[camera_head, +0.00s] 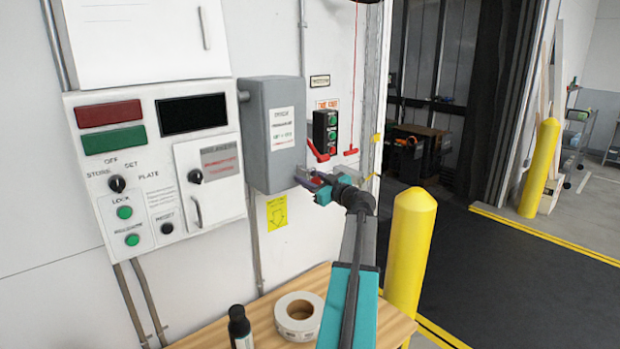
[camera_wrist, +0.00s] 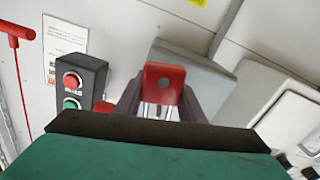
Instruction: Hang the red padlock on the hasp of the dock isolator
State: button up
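The red padlock (camera_wrist: 163,83) is between the two fingers of my gripper (camera_wrist: 158,100) in the wrist view, with its body toward the camera. Thin grey lines below it may be its shackle; the rest is hidden by my gripper. In the head view my gripper (camera_head: 312,181) is at the lower right corner of the grey isolator box (camera_head: 272,150), with a bit of red padlock (camera_head: 317,181) showing. The hasp cannot be made out clearly, and I cannot tell whether the padlock touches it. The grey box also shows behind the padlock in the wrist view (camera_wrist: 205,82).
The control panel (camera_head: 150,145) is left. A wooden table (camera_head: 260,312) holds a tape roll (camera_head: 299,318) and bottle (camera_head: 240,328). A yellow bollard (camera_head: 410,250) stands right.

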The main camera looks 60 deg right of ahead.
jog(key=shift+o, duration=0.4)
jog(key=shift+w+d, duration=0.35)
jog(key=shift+s+a+f, duration=0.15)
jog(key=shift+a+f, duration=0.05)
jog(key=shift+a, duration=0.15)
jog(key=b+v, duration=0.4)
jog(key=v, duration=1)
jog(key=shift+r+b, duration=0.2)
jog(key=shift+b, duration=0.15)
jog(key=shift+s, duration=0.2)
